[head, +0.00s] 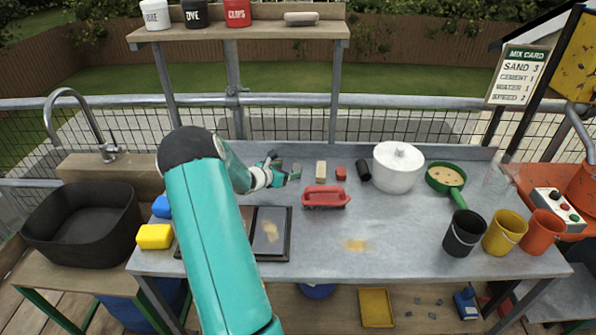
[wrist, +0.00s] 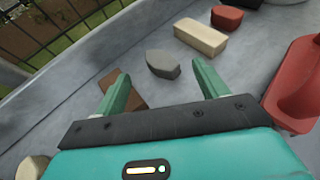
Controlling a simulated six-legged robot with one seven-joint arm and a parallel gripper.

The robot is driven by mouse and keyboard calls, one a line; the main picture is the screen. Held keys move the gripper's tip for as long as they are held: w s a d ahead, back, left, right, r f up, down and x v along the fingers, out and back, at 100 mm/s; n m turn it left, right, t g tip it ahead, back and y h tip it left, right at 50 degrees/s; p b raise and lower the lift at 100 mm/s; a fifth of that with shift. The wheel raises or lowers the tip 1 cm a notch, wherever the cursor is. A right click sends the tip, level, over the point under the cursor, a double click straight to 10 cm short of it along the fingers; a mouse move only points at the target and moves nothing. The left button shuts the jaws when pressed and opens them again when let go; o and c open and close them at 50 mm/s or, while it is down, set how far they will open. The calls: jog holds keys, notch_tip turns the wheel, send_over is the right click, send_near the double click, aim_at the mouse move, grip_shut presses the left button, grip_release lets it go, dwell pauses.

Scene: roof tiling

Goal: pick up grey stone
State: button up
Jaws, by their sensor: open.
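The grey stone (wrist: 163,64) is a small dark-grey block with a pointed end. It lies on the grey worktop, ahead of and between the fingertips of my gripper (wrist: 160,80) in the wrist view. In the head view, the stone (head: 296,170) shows just to the right of my gripper (head: 277,171). The green fingers are apart, with nothing held between them. Whether they touch the stone cannot be told.
A cream block (wrist: 201,36) and a red block (wrist: 228,17) lie beyond the stone. A brown block (wrist: 124,89) is by the left finger. A red-handled tool (head: 326,197) is close on the right. A white pot (head: 398,170) stands farther right.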

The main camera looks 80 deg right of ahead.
aim_at(298, 167)
jog(key=shift+x, duration=1.05)
jog(key=x, duration=0.5)
jog(key=shift+d+f, duration=0.1)
jog(key=shift+f, duration=0.2)
jog(key=c, duration=1.1)
jog(key=shift+r, duration=0.15)
